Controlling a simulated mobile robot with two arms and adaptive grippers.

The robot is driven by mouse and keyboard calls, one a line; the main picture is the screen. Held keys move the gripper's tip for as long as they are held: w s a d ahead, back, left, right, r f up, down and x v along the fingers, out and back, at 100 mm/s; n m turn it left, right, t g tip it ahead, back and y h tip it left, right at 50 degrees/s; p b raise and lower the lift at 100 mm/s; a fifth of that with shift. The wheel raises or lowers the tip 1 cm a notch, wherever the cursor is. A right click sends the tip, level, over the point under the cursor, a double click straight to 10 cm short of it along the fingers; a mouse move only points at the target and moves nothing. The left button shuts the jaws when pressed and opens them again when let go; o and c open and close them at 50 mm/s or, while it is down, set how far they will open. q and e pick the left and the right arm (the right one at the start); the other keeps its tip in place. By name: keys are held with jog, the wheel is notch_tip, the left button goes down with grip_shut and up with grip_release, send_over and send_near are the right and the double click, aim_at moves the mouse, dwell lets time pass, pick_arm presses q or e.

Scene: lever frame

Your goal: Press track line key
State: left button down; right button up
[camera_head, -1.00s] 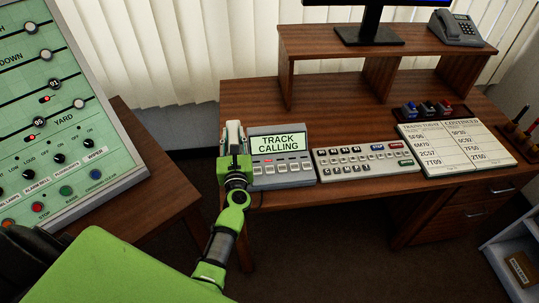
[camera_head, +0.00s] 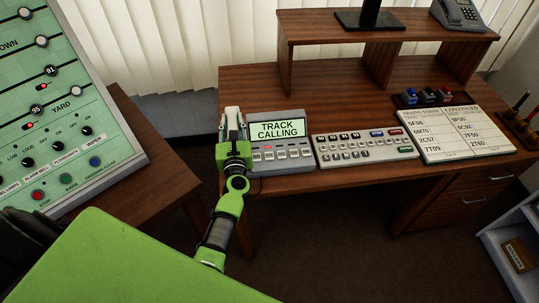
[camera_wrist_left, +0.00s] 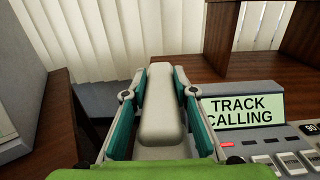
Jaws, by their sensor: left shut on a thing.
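The grey phone panel (camera_head: 281,155) stands at the desk's left front. Its lit screen (camera_head: 277,129) reads "TRACK CALLING". A row of pale keys (camera_head: 281,155) lies below the screen, with a small red lamp lit above one key. The wrist view shows this red lamp (camera_wrist_left: 229,144) and some keys (camera_wrist_left: 292,162). My left gripper (camera_head: 233,132) is at the panel's left side, shut on a pale handset (camera_wrist_left: 160,110). The handset lies lengthwise between the fingers. I cannot tell whether it rests on the panel. My right gripper is not in view.
A second keypad (camera_head: 365,147) and a train list board (camera_head: 467,132) sit to the right of the panel. A raised shelf (camera_head: 386,28) with a desk phone (camera_head: 464,19) is behind. A slanted green control board (camera_head: 80,110) stands at the left.

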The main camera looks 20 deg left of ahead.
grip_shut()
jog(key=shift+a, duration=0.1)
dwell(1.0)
